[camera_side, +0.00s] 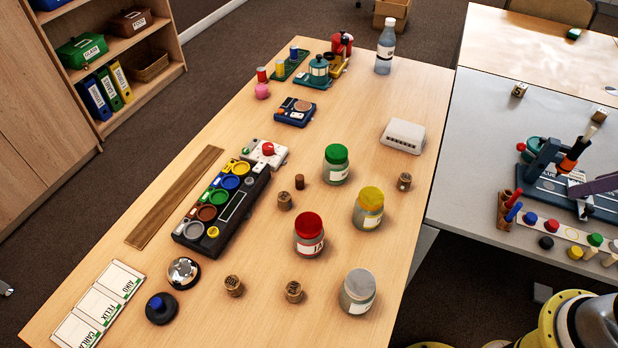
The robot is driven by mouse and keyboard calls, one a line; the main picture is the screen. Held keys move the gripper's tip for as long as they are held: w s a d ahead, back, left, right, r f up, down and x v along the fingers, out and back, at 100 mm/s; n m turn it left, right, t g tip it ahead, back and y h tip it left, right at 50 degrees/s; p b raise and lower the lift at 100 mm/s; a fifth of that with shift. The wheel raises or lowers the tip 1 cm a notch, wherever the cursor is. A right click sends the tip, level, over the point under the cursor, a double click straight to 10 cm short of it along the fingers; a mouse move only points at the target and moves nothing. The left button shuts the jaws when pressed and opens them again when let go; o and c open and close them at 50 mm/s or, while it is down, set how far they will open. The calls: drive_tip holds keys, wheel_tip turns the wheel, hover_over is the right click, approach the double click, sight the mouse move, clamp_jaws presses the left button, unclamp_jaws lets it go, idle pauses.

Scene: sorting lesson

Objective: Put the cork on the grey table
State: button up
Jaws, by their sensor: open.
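Several small brown cork-like pieces with dark marks on top stand apart on the wooden table (330,255). One cork (285,201) is right of the black sorting tray, another (404,181) is near the right edge, and two (233,286) (293,292) are toward the front. A plain darker brown cylinder (299,181) stands close to the first. I cannot tell which piece is the task's cork. The grey table (475,150) is at the right. Two small pale brown pieces (519,90) (599,114) are on it.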

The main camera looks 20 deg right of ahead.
drive_tip(key=w+a+r+m+t+y, duration=0.1)
drive_tip(key=w+a+r+m, duration=0.1)
drive_tip(key=w+r+m, duration=0.45)
drive_tip(key=w+a+r+m+t+y, duration=0.1)
drive_tip(key=w+a+r+m, duration=0.2)
drive_tip(key=w+m, duration=0.55)
drive_tip(key=m+g+y, duration=0.2)
drive_tip(key=m+g, duration=0.3)
drive_tip(key=m, duration=0.4)
hover_over(301, 177)
drive_tip(key=s+d, duration=0.3)
drive_tip(key=d, duration=0.1)
wheel_tip(301, 177, down, 30)
drive_tip(key=x, duration=0.7)
drive_tip(key=shift+s+a+f, duration=0.1)
drive_tip(key=shift+s+f, duration=0.05)
drive_tip(key=shift+f, duration=0.2)
drive_tip(key=shift+w+x, duration=0.15)
drive_tip(key=shift+x, duration=1.25)
drive_tip(key=shift+w+x, duration=0.1)
drive_tip(key=shift+x, duration=1.35)
